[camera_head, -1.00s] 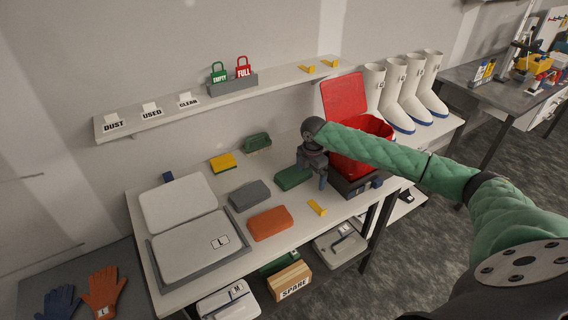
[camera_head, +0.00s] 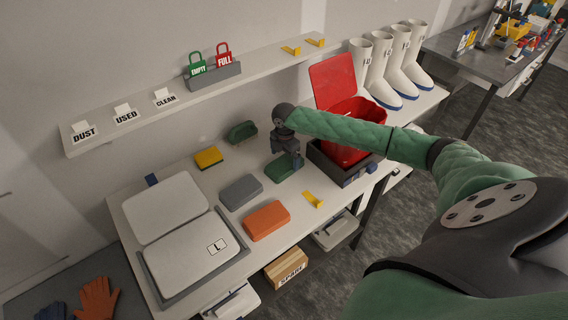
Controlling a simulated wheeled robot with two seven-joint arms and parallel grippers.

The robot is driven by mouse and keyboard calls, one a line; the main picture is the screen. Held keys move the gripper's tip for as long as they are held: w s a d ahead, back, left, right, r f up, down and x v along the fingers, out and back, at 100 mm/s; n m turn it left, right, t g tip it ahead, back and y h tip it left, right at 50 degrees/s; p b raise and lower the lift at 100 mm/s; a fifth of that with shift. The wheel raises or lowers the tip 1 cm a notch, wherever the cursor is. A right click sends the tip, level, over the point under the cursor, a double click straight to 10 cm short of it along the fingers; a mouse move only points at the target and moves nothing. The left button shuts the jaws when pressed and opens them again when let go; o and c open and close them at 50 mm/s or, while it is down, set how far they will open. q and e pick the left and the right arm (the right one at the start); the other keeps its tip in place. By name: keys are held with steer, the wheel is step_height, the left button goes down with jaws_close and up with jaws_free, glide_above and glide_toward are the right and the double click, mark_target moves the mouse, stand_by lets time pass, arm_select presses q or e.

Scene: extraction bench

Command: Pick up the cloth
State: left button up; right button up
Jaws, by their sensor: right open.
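A folded green cloth-like pad (camera_head: 281,171) lies on the bench, left of the red bin. A grey one (camera_head: 241,192) and an orange one (camera_head: 267,221) lie to its left and front; which of them is the cloth I cannot tell. My right gripper (camera_head: 289,160) points down over the green pad, its fingers open. The fingers hide part of the pad's back edge, and I cannot tell whether they touch it. My left gripper is not in view.
A red bin (camera_head: 350,112) with a raised lid stands right of the gripper. A yellow sponge (camera_head: 208,157) and a green brush-like item (camera_head: 242,131) lie behind. A yellow clip (camera_head: 313,200) lies near the front edge. A shelf (camera_head: 140,120) overhangs the bench's back.

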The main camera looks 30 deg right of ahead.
mark_target(285, 163)
steer(key=shift+s+a+f+p, duration=0.15)
steer(key=shift+f+p, duration=0.1)
steer(key=shift+p, duration=0.15)
steer(key=shift+f+p, duration=0.45)
steer(key=shift+f, duration=1.05)
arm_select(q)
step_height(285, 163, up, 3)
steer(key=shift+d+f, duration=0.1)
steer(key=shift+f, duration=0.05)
arm_select(e)
steer(key=shift+r, duration=0.1)
steer(key=c, duration=1)
